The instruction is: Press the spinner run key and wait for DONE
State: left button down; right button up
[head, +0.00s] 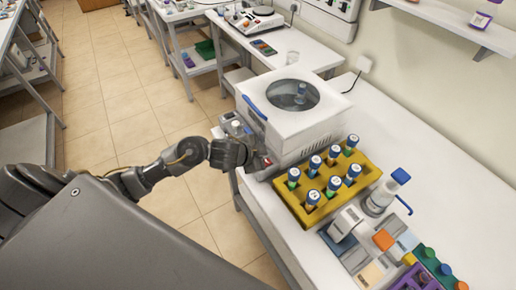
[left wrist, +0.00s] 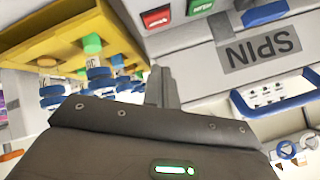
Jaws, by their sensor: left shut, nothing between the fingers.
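The spinner (head: 300,132) is a white box with a round dark window in its lid and a blue handle, standing on the white bench. The left wrist view shows its front upside down, with a grey SPIN label (left wrist: 262,50), a red labelled patch (left wrist: 157,17) and a green labelled patch (left wrist: 200,6); their lettering is too small to read. My left gripper (head: 256,158) is shut and empty, close to the spinner's front low corner. Its fingertips (left wrist: 160,75) point toward the panel below the red patch; contact cannot be told. My right gripper is not in view.
A yellow rack (head: 284,199) with several blue-capped tubes stands right beside the spinner and my left gripper. A wash bottle (head: 381,194) and coloured boxes stand further right. A small grey device (head: 237,127) sits left of the spinner. The bench behind the rack is clear.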

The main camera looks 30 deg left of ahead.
pick_arm(q)
jog(key=w+a+r+m, duration=0.2)
jog(key=w+a+r, duration=0.2)
jog(key=a+r, duration=0.1)
jog(key=shift+w+a+g, duration=0.15)
jog(key=shift+a+g, duration=0.25)
jog(key=shift+a, duration=0.4)
notch_tip(320, 180, down, 7)
jog(key=b, duration=0.8)
jog(key=shift+f, duration=0.1)
jog(key=shift+f+b, duration=0.45)
jog(key=shift+f, duration=0.25)
